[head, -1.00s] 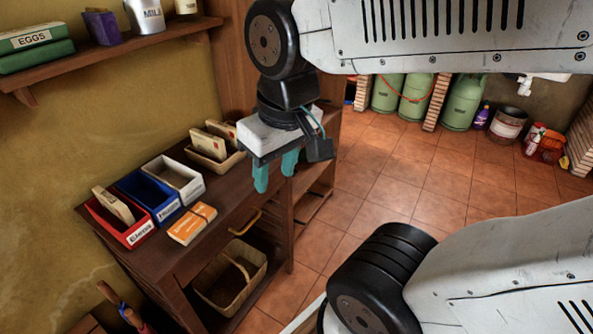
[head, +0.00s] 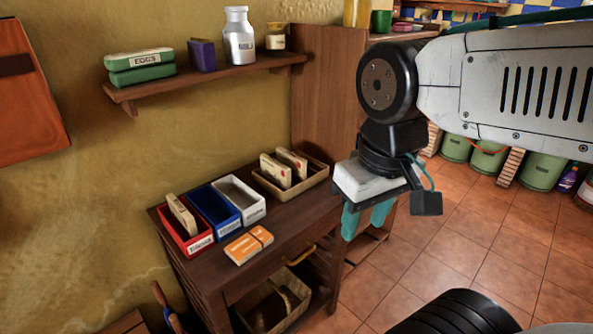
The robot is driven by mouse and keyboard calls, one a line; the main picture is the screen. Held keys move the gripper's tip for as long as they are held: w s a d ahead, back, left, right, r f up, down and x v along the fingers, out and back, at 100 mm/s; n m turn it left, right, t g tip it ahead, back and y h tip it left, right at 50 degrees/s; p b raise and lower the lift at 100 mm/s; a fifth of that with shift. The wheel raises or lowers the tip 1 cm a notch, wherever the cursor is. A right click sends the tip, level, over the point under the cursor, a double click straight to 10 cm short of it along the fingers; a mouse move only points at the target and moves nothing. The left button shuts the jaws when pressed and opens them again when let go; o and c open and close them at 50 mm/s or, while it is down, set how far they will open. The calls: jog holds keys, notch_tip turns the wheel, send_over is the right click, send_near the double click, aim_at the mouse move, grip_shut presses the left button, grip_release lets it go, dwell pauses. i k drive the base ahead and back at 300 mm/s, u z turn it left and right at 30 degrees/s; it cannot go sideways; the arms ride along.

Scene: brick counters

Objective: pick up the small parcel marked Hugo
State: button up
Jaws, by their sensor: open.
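Several small parcels show in the head view, but I cannot read a Hugo mark on any of them. Two cream parcels, a left one (head: 275,171) and a right one (head: 292,163), stand in a tan tray (head: 311,186) on the wooden table. Another cream parcel (head: 182,214) stands in the red bin (head: 199,244) at the table's left end. My gripper (head: 366,217), with teal fingers, points down near the table's right end. It is open and empty, to the right of the tray and apart from the parcels.
A blue bin (head: 229,225) and an empty white bin (head: 252,209) stand between the red bin and the tray. An orange and white packet (head: 249,244) lies in front. A basket (head: 272,308) sits below. A wall shelf (head: 205,80) holds egg boxes and a milk can.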

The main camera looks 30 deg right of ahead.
aim_at(298, 164)
jog(key=k, duration=0.5)
jog(key=z, duration=0.95)
jog(key=i, duration=1)
jog(key=z, duration=0.15)
